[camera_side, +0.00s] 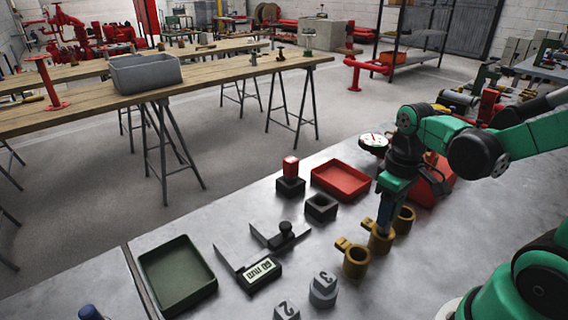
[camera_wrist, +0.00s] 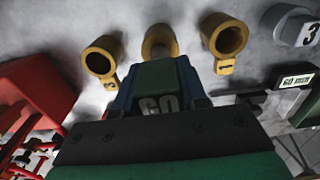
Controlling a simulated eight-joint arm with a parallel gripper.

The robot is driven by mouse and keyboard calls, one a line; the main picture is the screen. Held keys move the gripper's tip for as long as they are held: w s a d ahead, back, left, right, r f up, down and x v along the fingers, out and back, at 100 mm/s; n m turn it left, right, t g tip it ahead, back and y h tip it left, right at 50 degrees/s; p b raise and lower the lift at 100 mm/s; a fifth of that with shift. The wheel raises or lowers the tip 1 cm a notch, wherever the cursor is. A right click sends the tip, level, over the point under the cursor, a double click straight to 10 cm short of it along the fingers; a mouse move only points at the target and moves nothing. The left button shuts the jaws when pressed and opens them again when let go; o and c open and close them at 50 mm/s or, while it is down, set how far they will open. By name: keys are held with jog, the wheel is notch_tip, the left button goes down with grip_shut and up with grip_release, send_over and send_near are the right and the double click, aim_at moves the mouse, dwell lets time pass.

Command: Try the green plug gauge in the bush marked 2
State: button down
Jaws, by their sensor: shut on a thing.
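My gripper (camera_side: 385,222) is shut on the green plug gauge (camera_wrist: 157,80), whose block shows "GO" between the blue jaws in the wrist view. The jaws largely hide the gauge in the side view. They point down at the middle brass bush (camera_side: 380,243), which also shows just beyond the gauge in the wrist view (camera_wrist: 159,40). Its number is not readable; it stands between the bush marked 1 (camera_wrist: 225,36) and the bush marked 3 (camera_wrist: 101,53). The gauge's lower end is hidden; I cannot tell if it is inside the bush.
A red gauge (camera_side: 291,166) stands in a dark holder beside an empty holder (camera_side: 321,207). A dial (camera_side: 373,142) is close behind my gripper.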

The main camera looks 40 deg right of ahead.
jog(key=shift+f, duration=0.4)
jog(key=shift+r, duration=0.2)
dwell(1.1)
jog(key=shift+r, duration=1.6)
